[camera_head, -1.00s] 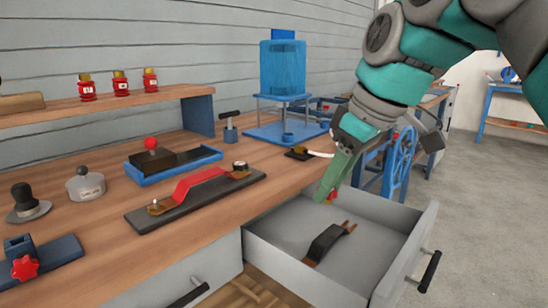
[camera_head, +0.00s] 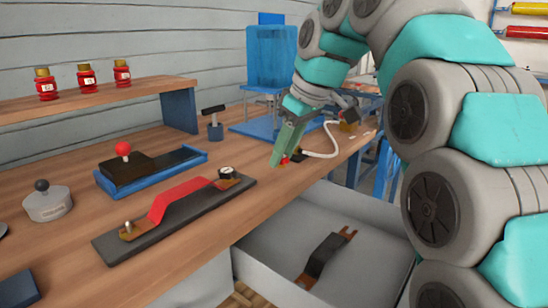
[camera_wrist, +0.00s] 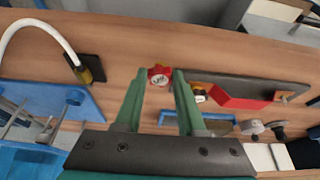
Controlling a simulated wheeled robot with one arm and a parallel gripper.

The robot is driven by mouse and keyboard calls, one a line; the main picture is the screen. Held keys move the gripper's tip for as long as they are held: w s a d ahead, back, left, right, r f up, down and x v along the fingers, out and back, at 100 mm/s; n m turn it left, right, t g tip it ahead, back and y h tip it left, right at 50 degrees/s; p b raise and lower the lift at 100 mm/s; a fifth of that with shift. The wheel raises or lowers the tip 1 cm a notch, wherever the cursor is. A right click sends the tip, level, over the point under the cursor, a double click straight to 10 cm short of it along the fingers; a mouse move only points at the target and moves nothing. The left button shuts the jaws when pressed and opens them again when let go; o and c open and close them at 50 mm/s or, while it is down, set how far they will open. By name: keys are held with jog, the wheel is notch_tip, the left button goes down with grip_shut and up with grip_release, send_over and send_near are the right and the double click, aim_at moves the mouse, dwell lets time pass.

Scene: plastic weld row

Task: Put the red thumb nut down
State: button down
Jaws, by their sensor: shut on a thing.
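The red thumb nut (camera_wrist: 159,75) is lobed, with a pale round face, and sits between my fingertips in the wrist view. In the head view a little red of the nut (camera_head: 285,160) shows at the tip of my gripper (camera_head: 278,162). My gripper (camera_wrist: 158,82) is shut on the nut, with the green fingers pointing down at the wooden bench (camera_head: 235,204). The nut is low over the bench near its front edge. I cannot tell whether it touches the wood.
A black fixture with a red strap (camera_head: 182,200) lies left of my gripper. A black block with brass fitting and white hose (camera_wrist: 88,68) is close by. The open grey drawer (camera_head: 275,262) below holds a dark strap with copper ends (camera_head: 322,256). Bare wood surrounds the nut.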

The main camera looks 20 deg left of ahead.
aim_at(269, 173)
jog(key=w+a, duration=0.3)
jog(key=shift+w+f+p, duration=0.25)
jog(key=shift+w+p, duration=0.1)
jog(key=shift+f, duration=1.75)
jog(key=shift+f, duration=0.15)
jog(key=c, duration=0.5)
grip_release()
